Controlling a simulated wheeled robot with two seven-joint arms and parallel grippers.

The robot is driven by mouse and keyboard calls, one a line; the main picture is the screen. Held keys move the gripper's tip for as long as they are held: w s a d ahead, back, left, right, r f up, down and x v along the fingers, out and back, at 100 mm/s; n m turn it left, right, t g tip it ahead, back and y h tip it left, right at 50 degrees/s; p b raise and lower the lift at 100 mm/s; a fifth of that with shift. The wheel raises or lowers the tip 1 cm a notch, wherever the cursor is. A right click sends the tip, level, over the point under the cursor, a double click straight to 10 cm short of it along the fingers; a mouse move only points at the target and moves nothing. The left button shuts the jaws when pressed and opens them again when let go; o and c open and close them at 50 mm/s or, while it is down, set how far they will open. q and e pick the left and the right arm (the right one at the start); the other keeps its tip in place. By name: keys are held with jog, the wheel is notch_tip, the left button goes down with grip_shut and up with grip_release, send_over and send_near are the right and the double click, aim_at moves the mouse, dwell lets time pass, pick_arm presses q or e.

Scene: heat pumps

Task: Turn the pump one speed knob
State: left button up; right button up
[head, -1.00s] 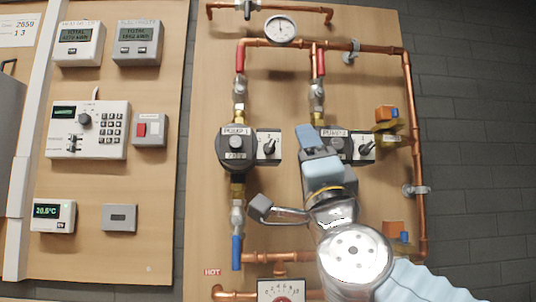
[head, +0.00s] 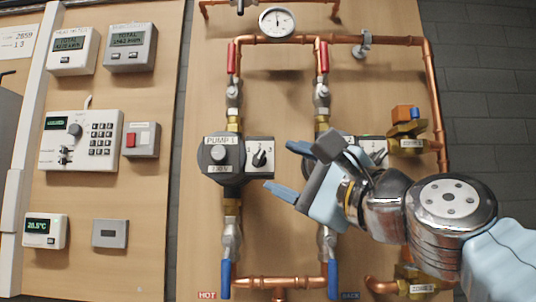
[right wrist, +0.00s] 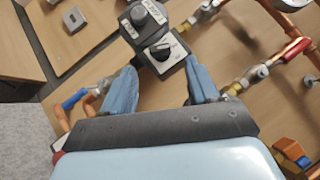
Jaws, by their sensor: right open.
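Pump one (head: 220,157) is a dark pump labelled PUMP 1 on the left copper pipe, with a grey box at its right side. The black speed knob (head: 260,157) sits on that box beside small numbers. In the right wrist view the knob (right wrist: 160,51) lies ahead, between the line of the two fingers and apart from them. My right gripper (head: 283,170) is open, its blue fingers spread and pointing left toward the knob, a short way to its right. The right wrist view also shows the open gripper (right wrist: 161,88) empty. My left gripper is not in view.
Pump two's box (head: 371,150) is partly hidden behind my right gripper. Copper pipes with red valve handles (head: 231,58) and blue valve handles (head: 225,279) run above and below the pumps. A round gauge (head: 277,22) is at the top. A control panel (head: 80,140) stands at left.

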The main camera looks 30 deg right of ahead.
aim_at(263, 158)
jog(key=p+x, duration=0.1)
jog(key=x, duration=0.4)
jog(key=shift+w+a+r, duration=0.1)
jog(key=shift+w+r, duration=0.05)
jog(key=shift+w, duration=0.05)
jog(key=c, duration=1)
jog(key=r+n+g+p, duration=0.1)
jog(key=n+p, duration=0.1)
jog(key=p, duration=0.1)
jog(key=shift+c, duration=0.3)
jog(key=shift+f+n+g+y, duration=0.3)
jog(key=shift+n+g, duration=0.2)
jog(key=shift+g, duration=0.1)
jog(key=shift+r+n+g, duration=0.15)
jog(key=shift+n+g, duration=0.65)
jog(key=shift+n, duration=0.2)
